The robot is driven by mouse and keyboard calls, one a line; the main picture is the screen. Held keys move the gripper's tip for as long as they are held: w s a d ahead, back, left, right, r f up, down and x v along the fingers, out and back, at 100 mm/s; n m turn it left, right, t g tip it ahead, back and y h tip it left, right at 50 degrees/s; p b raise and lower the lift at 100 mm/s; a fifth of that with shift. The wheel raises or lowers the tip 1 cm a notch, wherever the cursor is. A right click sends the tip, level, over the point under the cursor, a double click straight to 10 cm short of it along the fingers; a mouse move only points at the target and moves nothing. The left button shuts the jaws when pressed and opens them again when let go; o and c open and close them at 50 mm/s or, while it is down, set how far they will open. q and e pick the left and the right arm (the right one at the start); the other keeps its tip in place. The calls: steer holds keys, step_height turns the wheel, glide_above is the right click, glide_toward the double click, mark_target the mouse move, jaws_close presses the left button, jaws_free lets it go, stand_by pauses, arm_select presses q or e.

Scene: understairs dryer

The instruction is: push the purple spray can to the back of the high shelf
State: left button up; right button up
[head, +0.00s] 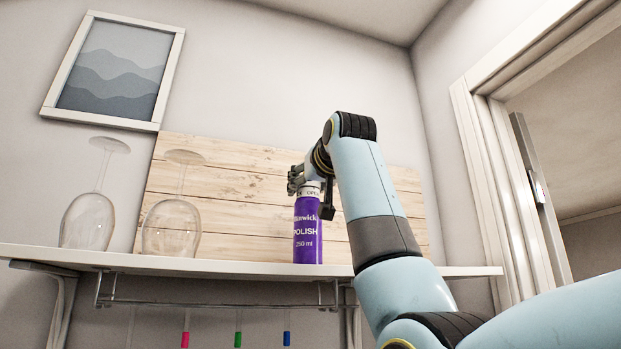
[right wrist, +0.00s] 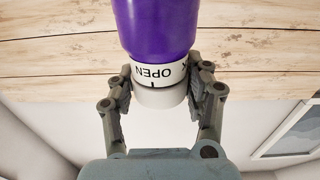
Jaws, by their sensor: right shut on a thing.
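The purple spray can (head: 308,233) stands upright on the high white shelf (head: 225,265), with white "POLISH 250 ml" lettering on its side. My right gripper (head: 311,183) is at its top, with the arm reaching up from the lower right. In the right wrist view the can's purple body (right wrist: 157,25) shows upside down, and my right gripper (right wrist: 158,88) is shut around its white cap, which reads "OPEN". A finger lies on each side of the cap. The can's foot is hidden in the right wrist view. My left gripper is not in view.
Two upturned clear wine glasses (head: 87,220) (head: 171,228) stand on the shelf to the left of the can. A pale wooden board (head: 225,190) leans behind. A metal rail (head: 215,302) runs under the shelf. A door frame (head: 490,170) is at the right.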

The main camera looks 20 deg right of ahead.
stand_by(0.3)
steer(key=shift+w+r+p, duration=0.1)
steer(key=shift+w+p, duration=1)
steer(key=shift+w, duration=0.3)
steer(key=shift+w+a, duration=0.1)
steer(key=shift+w, duration=1.05)
steer(key=o, duration=1.9)
steer(key=shift+o, duration=0.2)
steer(key=shift+s, duration=0.1)
